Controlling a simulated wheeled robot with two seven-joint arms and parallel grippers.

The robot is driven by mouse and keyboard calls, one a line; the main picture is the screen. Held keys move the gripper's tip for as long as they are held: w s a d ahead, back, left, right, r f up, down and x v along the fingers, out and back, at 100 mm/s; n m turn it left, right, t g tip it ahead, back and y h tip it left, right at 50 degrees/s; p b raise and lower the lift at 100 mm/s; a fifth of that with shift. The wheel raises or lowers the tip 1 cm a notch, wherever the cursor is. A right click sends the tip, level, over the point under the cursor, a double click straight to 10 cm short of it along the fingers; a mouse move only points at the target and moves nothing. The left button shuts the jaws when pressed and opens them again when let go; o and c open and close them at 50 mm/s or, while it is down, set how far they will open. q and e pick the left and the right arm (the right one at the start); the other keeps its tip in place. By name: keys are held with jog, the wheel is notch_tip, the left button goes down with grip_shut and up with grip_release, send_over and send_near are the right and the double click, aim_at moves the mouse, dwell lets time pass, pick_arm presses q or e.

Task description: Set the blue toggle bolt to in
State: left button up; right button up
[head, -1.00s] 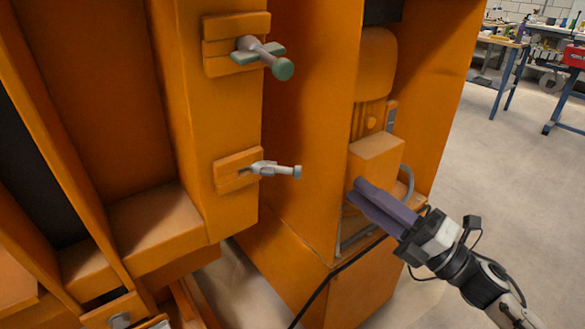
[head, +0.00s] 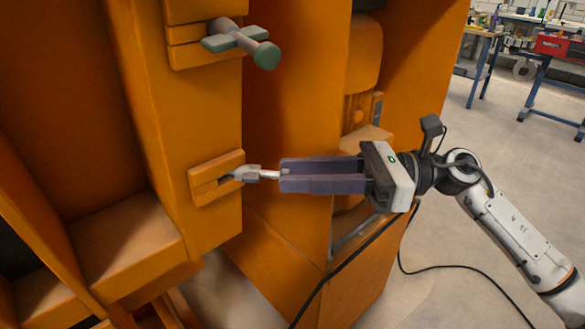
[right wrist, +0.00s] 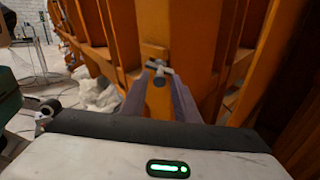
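A toggle bolt with a pale grey-blue shaft and cross handle (head: 243,174) sits on a slotted orange plate (head: 203,181) on the orange post. Its rod points right, toward my right gripper (head: 284,176). The rod's end reaches the purple fingertips and is partly hidden there. In the right wrist view a bolt with a cross handle and darker end (right wrist: 158,72) appears between the spread fingers of my right gripper (right wrist: 159,82), with gaps beside it. I cannot tell if they touch. Above, a second bolt has a teal-green handle and knob (head: 266,55). My left gripper is out of view.
An orange cabinet wall (head: 292,110) stands behind the gripper, with an orange housing and block to its right. A black cable (head: 340,270) runs below the arm. Workbenches and open floor (head: 480,190) lie to the right.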

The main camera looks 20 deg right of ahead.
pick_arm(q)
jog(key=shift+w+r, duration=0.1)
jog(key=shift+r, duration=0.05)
pick_arm(e)
jog(key=shift+w+a, duration=0.25)
jog(key=shift+a, duration=0.45)
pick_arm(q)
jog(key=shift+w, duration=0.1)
pick_arm(e)
grip_shut()
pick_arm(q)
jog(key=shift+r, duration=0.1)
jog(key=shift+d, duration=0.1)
